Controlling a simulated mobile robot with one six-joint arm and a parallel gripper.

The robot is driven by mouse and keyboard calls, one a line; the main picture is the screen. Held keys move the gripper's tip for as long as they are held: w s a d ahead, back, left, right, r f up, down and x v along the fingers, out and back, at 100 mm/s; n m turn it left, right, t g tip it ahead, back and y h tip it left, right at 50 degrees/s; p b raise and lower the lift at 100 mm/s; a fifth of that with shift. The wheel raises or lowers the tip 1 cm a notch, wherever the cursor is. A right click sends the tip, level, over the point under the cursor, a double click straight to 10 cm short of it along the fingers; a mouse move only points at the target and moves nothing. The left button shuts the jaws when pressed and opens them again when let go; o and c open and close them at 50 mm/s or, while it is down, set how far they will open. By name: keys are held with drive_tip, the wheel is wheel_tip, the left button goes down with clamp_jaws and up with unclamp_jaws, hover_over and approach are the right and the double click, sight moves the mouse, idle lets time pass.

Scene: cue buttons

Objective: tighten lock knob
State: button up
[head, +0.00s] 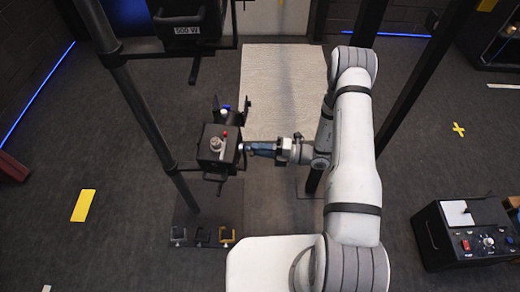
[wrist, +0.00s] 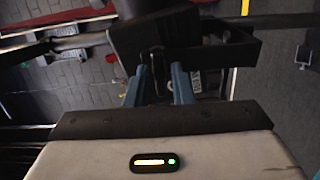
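A black box-shaped unit (head: 212,158) sits on a dark stand, with a silver knob (head: 216,144) and a small red part on its top. My gripper (head: 246,148) is at the unit's right side, level with a small pale part there. In the wrist view, my gripper's two blue fingers (wrist: 159,75) stand apart and point at the dark unit (wrist: 160,30). A narrow dark piece (wrist: 158,68) shows between them, and gaps seem to show beside it. I cannot tell for sure that this piece is the lock knob. The fingertips are partly hidden against the unit.
Black posts (head: 150,115) rise left and right of the unit. A black lamp housing marked 500 W (head: 187,30) hangs at the upper left. A control box (head: 465,235) is at the lower right. Carpet lies open between.

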drive_tip(key=shift+o, duration=1.1)
drive_tip(key=s+d, duration=0.1)
drive_tip(key=d, duration=0.6)
drive_tip(key=shift+s+d, duration=0.2)
drive_tip(key=shift+d, duration=0.15)
drive_tip(key=s+a+r+n+g+h+p, duration=0.15)
drive_tip(key=s+r+n+g+h, duration=0.25)
drive_tip(key=r+n, duration=0.7)
drive_tip(key=s+r+n+g+h+p, duration=0.35)
drive_tip(key=r+n, duration=0.55)
drive_tip(key=r, duration=0.3)
drive_tip(key=s+d+r+n+t+h+p, duration=0.2)
drive_tip(key=s+r+n+h, duration=0.3)
drive_tip(key=r+n, duration=0.3)
drive_tip(key=s+d+r+n+t+h+p, duration=0.1)
drive_tip(key=s+d+r+n+t+h, duration=0.3)
drive_tip(key=r+n, duration=0.5)
drive_tip(key=shift+s+d+r+n+t+h+p, duration=0.3)
drive_tip(key=shift+s+d+n+t+h+p, duration=0.1)
drive_tip(key=shift+s+n+h, duration=0.2)
